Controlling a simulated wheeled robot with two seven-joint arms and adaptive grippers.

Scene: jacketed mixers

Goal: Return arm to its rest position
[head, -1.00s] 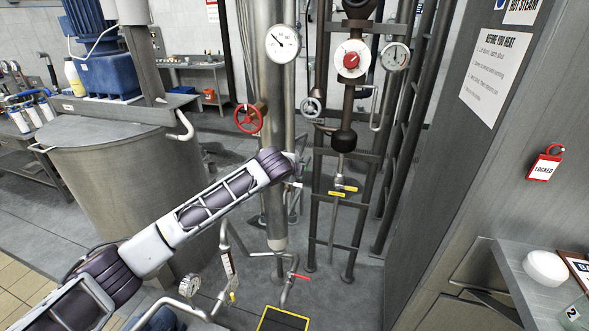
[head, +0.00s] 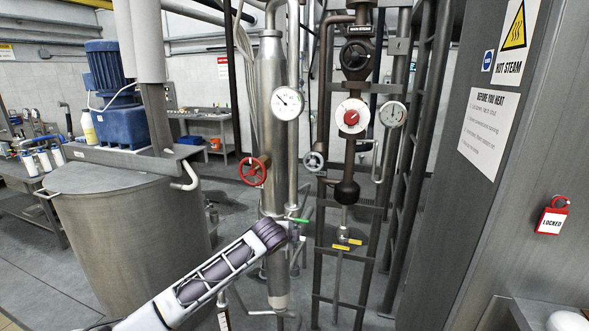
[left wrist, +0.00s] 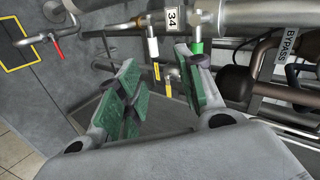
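My left arm comes in from the lower left in the head view, its wrist end beside the tall steel pipe (head: 270,80). The wrist hides most of the left gripper there. In the left wrist view the left gripper (left wrist: 157,62) is open, its green-padded fingers apart with nothing held between them. A green-handled valve (left wrist: 197,47) shows just beyond the right-hand fingertip; I cannot tell whether they touch. The green handle (head: 298,220) also shows in the head view, just above and right of the wrist. My right gripper is not in view.
A red handwheel (head: 254,171) is above the arm. Dark pipework with a red-centred dial (head: 351,117) stands to the right. A large steel vessel (head: 130,235) stands to the left. Yellow handles (left wrist: 155,70) and a red-handled valve (left wrist: 57,47) show near the gripper. A grey cabinet wall borders the right.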

